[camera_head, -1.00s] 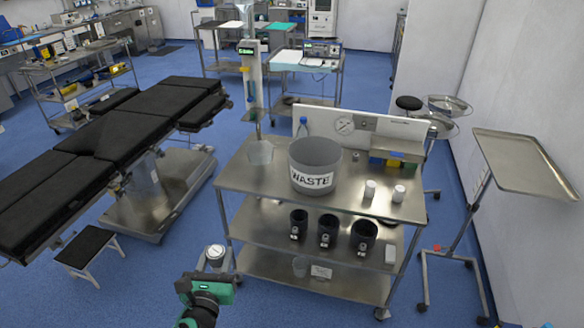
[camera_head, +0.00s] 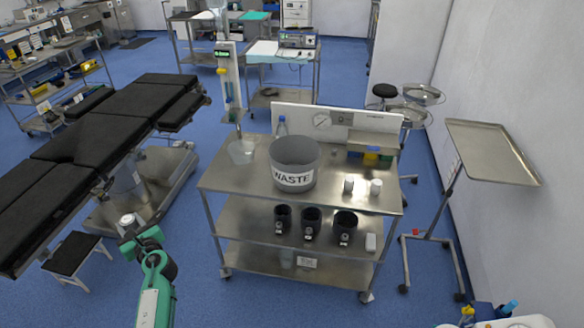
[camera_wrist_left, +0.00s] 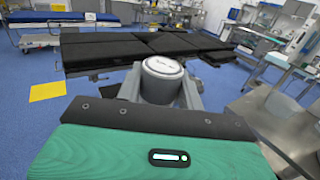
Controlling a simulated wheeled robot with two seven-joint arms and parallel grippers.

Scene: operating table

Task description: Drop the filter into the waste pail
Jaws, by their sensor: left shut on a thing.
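The filter (camera_wrist_left: 162,80) is a short grey cylinder with a pale round top that bears small print. My left gripper (camera_head: 127,224) is shut on it and holds it upright in front of the cart, to the left; in the left wrist view the grey jaws stand on both sides of it. The waste pail (camera_head: 296,166) is a large grey open bucket labelled WASTE. It stands on the top shelf of the steel cart (camera_head: 230,181), up and to the right of my left gripper and well apart from it. My right gripper is not in view.
A clear beaker (camera_head: 241,151) and a bottle (camera_head: 282,126) stand near the pail. Two small white jars (camera_head: 376,187) stand to its right. Several black cups (camera_head: 312,222) are on the middle shelf. The black operating table (camera_head: 100,142) lies to the left, with a step stool (camera_head: 72,253).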

